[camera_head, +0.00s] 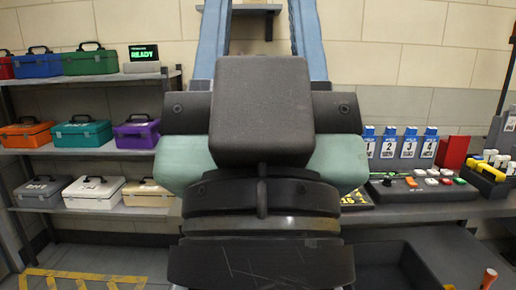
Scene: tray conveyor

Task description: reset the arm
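My own arm fills the middle of the head view, with a dark block at the top and pale green and black joint parts below it. It stands close to the camera and hides the middle of the scene. My gripper's fingers do not show, so I cannot see whether they are open or shut or hold anything.
Shelves at the left hold coloured toolboxes, among them a blue one (38,64) and a purple one (136,133). A display reading READY (143,54) stands on top.

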